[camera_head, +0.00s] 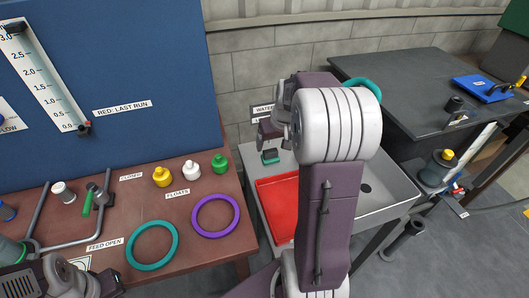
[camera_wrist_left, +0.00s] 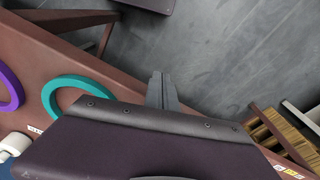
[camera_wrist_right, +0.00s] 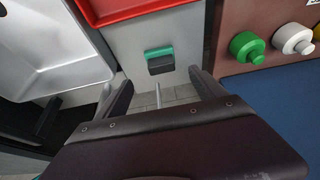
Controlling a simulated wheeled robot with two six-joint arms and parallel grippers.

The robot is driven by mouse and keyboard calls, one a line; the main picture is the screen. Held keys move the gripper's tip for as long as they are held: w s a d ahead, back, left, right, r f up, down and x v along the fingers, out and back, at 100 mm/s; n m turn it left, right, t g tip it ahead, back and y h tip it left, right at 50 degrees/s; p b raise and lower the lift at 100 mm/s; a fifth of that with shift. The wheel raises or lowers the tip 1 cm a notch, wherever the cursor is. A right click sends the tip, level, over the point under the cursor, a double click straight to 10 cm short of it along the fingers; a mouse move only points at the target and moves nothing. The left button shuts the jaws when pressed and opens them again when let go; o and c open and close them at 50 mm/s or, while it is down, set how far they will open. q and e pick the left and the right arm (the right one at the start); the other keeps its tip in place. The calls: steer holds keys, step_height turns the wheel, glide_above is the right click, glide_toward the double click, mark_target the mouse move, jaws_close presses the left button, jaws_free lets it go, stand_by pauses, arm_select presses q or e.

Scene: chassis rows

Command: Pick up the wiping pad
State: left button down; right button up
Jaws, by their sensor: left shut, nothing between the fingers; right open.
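The wiping pad, a small block with a green and a dark layer, lies on the grey metal rim of the sink unit, behind the red tray, in the head view (camera_head: 270,156). In the right wrist view the pad (camera_wrist_right: 160,61) shows ahead of the fingers, between their lines. My right gripper (camera_wrist_right: 162,90) is open and empty, apart from the pad. In the head view it is near the pad, partly hidden by my arm. My left gripper (camera_wrist_left: 160,88) is shut and empty, near the front edge of the brown table.
A red tray (camera_head: 278,206) lies in front of the pad, beside the sink basin (camera_head: 385,188). The brown table (camera_head: 195,262) at left holds a teal ring (camera_head: 153,263), a purple ring (camera_head: 237,208) and coloured floats (camera_head: 191,167). A tiled wall (camera_head: 245,75) stands behind.

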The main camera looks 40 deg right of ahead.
mark_target(271, 151)
steer(key=b+x, duration=0.1)
steer(key=x, duration=0.2)
steer(key=shift+s+a+f, duration=0.15)
steer(key=shift+f, duration=0.05)
steer(key=shift+w+f, duration=0.15)
steer(key=shift+w, duration=0.05)
steer(key=b+x, duration=0.1)
steer(key=x, duration=0.3)
steer(key=shift+w+f, duration=0.15)
steer(key=shift+f, duration=0.15)
steer(key=shift+w+f, duration=0.15)
steer(key=shift+f, duration=0.05)
steer(key=shift+r, duration=0.1)
steer(key=c, duration=1.5)
